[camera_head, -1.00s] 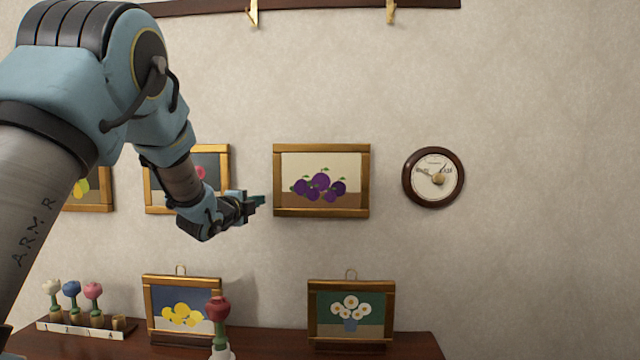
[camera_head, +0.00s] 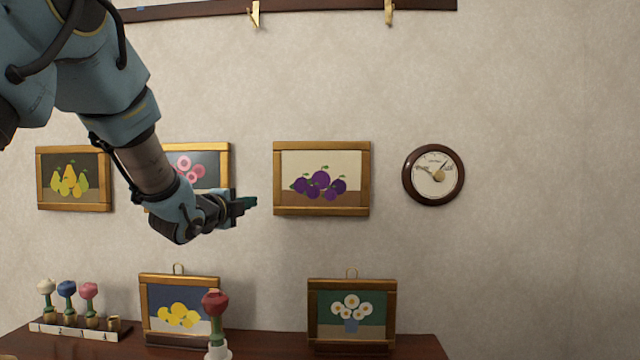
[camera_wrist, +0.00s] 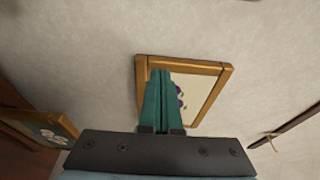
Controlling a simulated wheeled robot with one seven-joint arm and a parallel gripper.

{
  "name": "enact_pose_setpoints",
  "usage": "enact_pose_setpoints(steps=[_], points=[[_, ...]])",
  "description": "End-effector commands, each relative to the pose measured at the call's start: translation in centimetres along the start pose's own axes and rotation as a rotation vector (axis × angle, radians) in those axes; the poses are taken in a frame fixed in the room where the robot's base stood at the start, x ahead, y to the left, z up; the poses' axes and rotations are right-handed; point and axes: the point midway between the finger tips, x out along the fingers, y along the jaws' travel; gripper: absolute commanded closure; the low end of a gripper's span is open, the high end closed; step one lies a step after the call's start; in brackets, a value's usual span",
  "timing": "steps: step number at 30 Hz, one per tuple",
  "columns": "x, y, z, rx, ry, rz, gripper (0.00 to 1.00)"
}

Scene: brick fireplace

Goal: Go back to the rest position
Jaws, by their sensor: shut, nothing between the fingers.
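My gripper (camera_head: 245,205) is shut and empty. In the head view it points right, in front of the wall, just left of the plum picture (camera_head: 321,178). My arm reaches in from the upper left and covers part of the pink flower picture (camera_head: 187,160). In the wrist view my green fingers (camera_wrist: 163,95) lie together over the gold-framed plum picture (camera_wrist: 205,92), hiding part of it. From these views I cannot tell the exact gap between fingertips and wall.
A pear picture (camera_head: 73,180) and a round dial (camera_head: 433,175) hang on the wall. Below, a dark wooden surface (camera_head: 270,345) holds a lemon picture (camera_head: 180,308), a daisy picture (camera_head: 351,313), a red flower (camera_head: 215,305) and a numbered flower rack (camera_head: 75,330). The wall at right is bare.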

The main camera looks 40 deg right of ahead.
Motion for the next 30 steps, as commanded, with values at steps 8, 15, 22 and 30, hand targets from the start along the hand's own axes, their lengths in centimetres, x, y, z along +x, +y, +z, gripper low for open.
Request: enact_pose_setpoints(steps=[8,15,22,30], points=[[0.0,0.0,0.0,0.000,0.000,0.000,1.00],[-0.4,0.5,1.0,-0.030,-0.026,0.022,1.00],[-6.7,6.0,9.6,-0.359,-0.307,0.217,1.00],[-22.2,15.6,16.8,-0.975,-0.846,0.432,1.00]])
